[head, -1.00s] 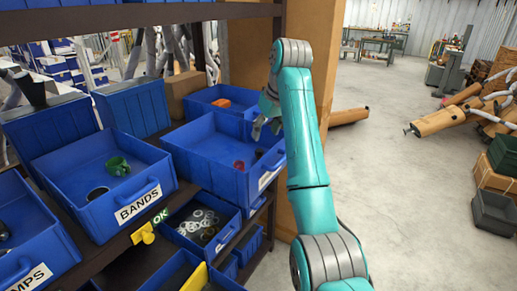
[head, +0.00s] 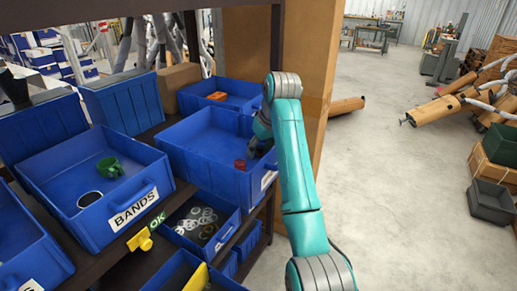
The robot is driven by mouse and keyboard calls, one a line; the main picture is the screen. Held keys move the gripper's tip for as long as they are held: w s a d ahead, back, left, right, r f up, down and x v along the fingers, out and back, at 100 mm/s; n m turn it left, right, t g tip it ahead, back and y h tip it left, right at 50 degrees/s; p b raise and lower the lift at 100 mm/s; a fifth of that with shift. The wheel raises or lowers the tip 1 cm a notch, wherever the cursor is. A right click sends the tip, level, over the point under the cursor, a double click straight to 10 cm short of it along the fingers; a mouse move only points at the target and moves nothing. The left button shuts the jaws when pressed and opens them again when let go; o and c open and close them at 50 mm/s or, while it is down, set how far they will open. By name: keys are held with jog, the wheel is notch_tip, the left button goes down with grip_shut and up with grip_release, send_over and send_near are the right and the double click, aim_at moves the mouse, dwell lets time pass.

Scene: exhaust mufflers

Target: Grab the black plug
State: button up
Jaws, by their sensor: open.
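My gripper (head: 255,147) reaches down into the large blue bin (head: 200,165) on the shelf, at its right side. The jaws are open. A small red part (head: 240,164) lies on the bin floor just left of and below the fingers. The black plug cannot be made out clearly now; the dark area at the fingers may be it or part of the gripper. I cannot tell whether the fingers touch anything.
The bin labelled BANDS (head: 33,165) stands to the left with a green clamp (head: 110,167) and a dark ring (head: 89,199). A lower bin (head: 168,233) holds several pale rings. A brown post (head: 315,100) stands right behind my arm. Open floor lies to the right.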

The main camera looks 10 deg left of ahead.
grip_shut()
jog(key=shift+r, duration=0.15)
